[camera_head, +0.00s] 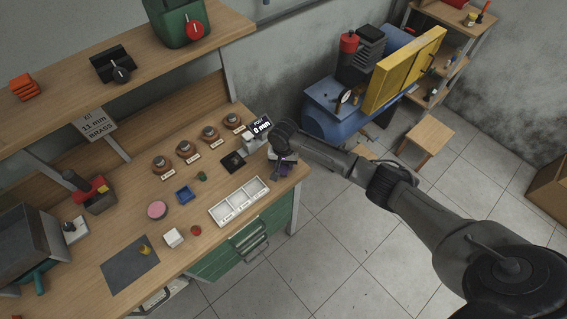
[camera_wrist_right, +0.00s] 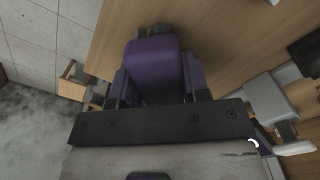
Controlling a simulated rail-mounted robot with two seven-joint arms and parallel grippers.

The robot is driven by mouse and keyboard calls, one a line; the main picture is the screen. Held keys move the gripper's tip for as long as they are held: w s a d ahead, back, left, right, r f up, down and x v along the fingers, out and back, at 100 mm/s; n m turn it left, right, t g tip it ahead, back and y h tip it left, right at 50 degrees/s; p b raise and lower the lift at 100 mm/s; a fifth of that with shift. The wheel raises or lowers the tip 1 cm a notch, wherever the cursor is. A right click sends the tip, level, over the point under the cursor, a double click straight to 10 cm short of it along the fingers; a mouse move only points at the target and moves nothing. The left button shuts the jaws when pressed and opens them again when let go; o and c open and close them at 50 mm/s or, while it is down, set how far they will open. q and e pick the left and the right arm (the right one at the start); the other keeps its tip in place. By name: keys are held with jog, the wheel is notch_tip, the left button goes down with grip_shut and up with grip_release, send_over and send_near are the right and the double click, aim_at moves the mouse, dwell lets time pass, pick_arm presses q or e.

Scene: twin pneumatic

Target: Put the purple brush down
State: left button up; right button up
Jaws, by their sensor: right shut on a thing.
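My right gripper (camera_head: 284,160) is over the right end of the wooden workbench (camera_head: 130,205) in the head view, near its right edge. The purple brush (camera_wrist_right: 155,66) fills the middle of the right wrist view, between the two fingers of the right gripper (camera_wrist_right: 152,85). The gripper is shut on it. In the head view only a small purple part of the brush (camera_head: 285,172) shows below the gripper. Whether the brush touches the bench top is hard to tell. My left gripper is not in view.
A white tray with compartments (camera_head: 240,202) lies just left of the gripper. A small display (camera_head: 260,126) and a black square pad (camera_head: 233,161) stand close by. Several round brown fixtures (camera_head: 186,150) line the bench. A blue compressor (camera_head: 330,115) stands beyond the bench.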

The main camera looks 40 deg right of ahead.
jog(key=shift+f, duration=0.2)
jog(key=o, duration=0.9)
jog(key=shift+r, duration=0.2)
notch_tip(320, 180, up, 10)
jog(key=shift+r+p, duration=0.25)
jog(key=shift+p, duration=0.5)
jog(key=shift+r, duration=0.75)
